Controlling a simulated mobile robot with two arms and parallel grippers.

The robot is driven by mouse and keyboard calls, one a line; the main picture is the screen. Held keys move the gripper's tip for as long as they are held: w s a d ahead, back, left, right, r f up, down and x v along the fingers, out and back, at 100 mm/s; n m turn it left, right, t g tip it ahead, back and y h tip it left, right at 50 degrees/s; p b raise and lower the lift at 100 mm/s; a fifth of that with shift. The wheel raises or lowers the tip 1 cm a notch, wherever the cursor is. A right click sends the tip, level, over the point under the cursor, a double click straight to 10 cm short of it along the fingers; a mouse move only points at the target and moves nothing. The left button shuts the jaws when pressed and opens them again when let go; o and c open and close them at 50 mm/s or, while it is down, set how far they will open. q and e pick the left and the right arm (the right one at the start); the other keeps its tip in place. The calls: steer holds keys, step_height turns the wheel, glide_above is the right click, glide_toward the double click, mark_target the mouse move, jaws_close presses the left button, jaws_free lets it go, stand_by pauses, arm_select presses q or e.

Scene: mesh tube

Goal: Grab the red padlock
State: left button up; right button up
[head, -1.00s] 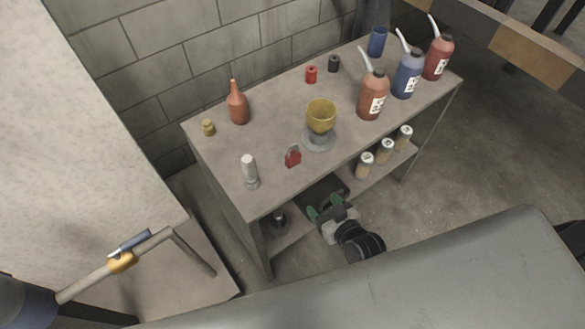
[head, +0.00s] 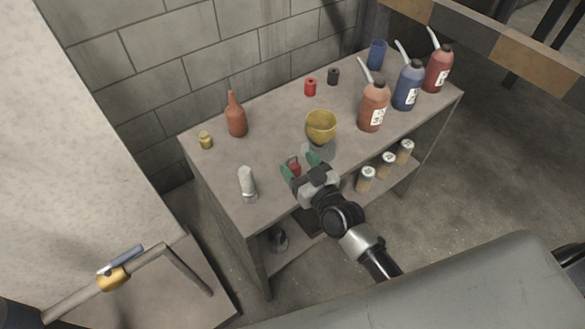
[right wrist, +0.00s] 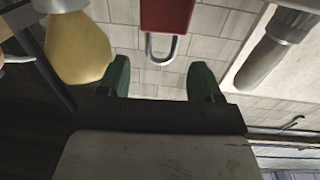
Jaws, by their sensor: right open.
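The red padlock (head: 294,166) stands near the front edge of the grey workbench top (head: 268,188), partly hidden by my right gripper. My right gripper (head: 302,166) is open, with its green fingertips at the bench's front edge beside the padlock. In the right wrist view the padlock's red body (right wrist: 166,15) is at the top edge, cut off. Its metal shackle (right wrist: 163,48) points toward my right gripper (right wrist: 160,80), roughly centred between the open fingers. I see no contact. My left gripper is not in view.
A yellow cup (head: 321,127) on a grey base stands right of the padlock, and a pale flashlight (head: 247,184) left of it. Behind are a brown bottle (head: 236,116) and a red cylinder (head: 310,87). Jars (head: 366,179) line the lower shelf.

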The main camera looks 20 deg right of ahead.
steer(key=shift+x, duration=1.25)
steer(key=c, duration=0.9)
steer(key=shift+c, duration=0.8)
steer(key=shift+r, duration=0.1)
